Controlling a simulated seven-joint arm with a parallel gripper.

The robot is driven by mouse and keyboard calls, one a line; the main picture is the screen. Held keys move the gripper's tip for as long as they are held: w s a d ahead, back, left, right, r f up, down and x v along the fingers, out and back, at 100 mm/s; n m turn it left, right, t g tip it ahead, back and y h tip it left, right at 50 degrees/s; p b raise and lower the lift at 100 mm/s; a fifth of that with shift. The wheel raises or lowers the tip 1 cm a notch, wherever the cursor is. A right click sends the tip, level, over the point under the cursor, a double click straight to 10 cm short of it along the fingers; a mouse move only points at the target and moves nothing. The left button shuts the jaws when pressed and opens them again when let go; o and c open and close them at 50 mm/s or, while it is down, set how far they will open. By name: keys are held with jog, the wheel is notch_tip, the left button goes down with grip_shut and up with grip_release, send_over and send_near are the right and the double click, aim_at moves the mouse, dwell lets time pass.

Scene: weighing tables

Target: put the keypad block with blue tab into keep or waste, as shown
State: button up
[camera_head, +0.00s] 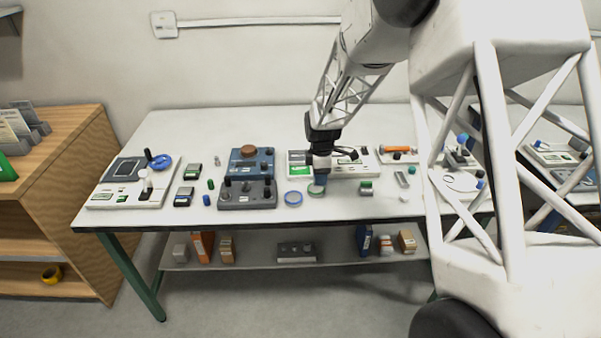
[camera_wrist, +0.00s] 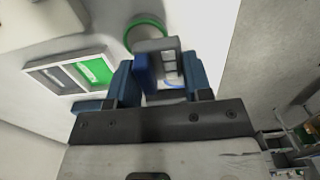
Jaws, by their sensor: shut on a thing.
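My gripper (camera_head: 319,172) is above the white table, at the front edge of a white board. In the wrist view its blue fingers (camera_wrist: 160,82) are shut on a grey keypad block (camera_wrist: 158,46) with a blue tab (camera_wrist: 141,70) and pale keys. A green ring (camera_wrist: 146,32) lies on the table just beyond the block; it shows under the gripper in the head view (camera_head: 317,190). A blue ring (camera_head: 293,198) lies to its left. A white-framed panel with a grey half and a green half (camera_wrist: 97,69) lies beside the gripper. I cannot read which place is keep or waste.
Dark control boxes (camera_head: 247,194) stand left of the gripper. Small keypad-like blocks (camera_head: 184,196) lie farther left, near a white tray (camera_head: 104,200). A green-topped block (camera_head: 365,187) lies right. A lower shelf (camera_head: 340,256) holds several boxes.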

jog(key=s+a, duration=0.2)
jog(key=a, duration=0.1)
jog(key=shift+s+a+f, duration=0.3)
jog(key=shift+s+f, duration=0.05)
jog(key=shift+s, duration=0.05)
send_over(299, 172)
jog(key=shift+f, duration=0.75)
jog(key=shift+f, duration=0.1)
dwell(0.3)
jog(key=shift+f, duration=1.65)
jog(key=shift+f, duration=0.15)
jog(key=o, duration=0.7)
